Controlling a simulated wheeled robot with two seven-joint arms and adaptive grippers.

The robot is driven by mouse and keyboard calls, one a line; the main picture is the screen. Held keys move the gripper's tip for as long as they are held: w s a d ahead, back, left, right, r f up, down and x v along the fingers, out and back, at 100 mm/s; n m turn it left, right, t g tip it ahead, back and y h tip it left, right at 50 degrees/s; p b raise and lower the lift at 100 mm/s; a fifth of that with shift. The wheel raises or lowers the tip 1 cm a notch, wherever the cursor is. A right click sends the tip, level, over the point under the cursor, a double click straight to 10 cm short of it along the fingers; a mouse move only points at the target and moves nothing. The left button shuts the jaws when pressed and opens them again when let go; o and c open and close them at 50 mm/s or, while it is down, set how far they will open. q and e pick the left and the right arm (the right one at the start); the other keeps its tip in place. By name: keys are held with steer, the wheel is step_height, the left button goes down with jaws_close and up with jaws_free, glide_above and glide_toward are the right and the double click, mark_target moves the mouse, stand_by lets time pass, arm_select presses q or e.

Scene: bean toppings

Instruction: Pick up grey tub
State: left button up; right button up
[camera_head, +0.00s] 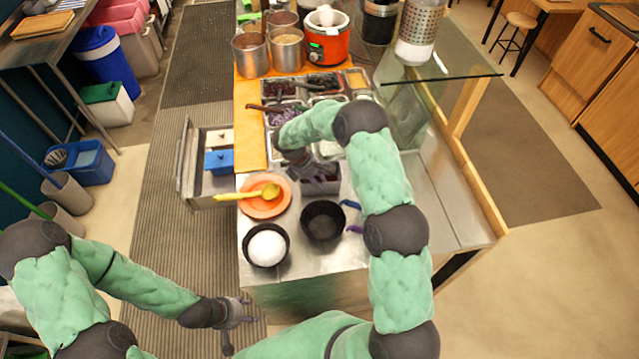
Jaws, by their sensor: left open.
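A pale grey tub (220,138) sits in the pulled-out drawer (184,165) at the left side of the counter, just behind a blue tub (219,168). My left gripper (240,324) is open and empty, low over the striped floor mat in front of the counter, well apart from the tubs. My right arm reaches over the counter. Its gripper (300,163) points down by a metal container (320,186), to the right of the drawer. Its fingers are partly hidden, so I cannot tell their opening or any contact.
On the counter are an orange plate (264,208) with a yellow ladle, a bowl of white stuff (267,246) and an empty black bowl (322,222). Topping trays, steel pots (286,50) and an orange cooker (328,42) stand behind. The striped floor mat (165,230) is clear.

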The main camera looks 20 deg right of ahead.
mark_target(327, 193)
steer(key=shift+s+b+x, duration=0.2)
steer(key=shift+b+x, duration=0.8)
steer(key=shift+x, duration=1.75)
steer(key=shift+r, duration=0.1)
jaws_close()
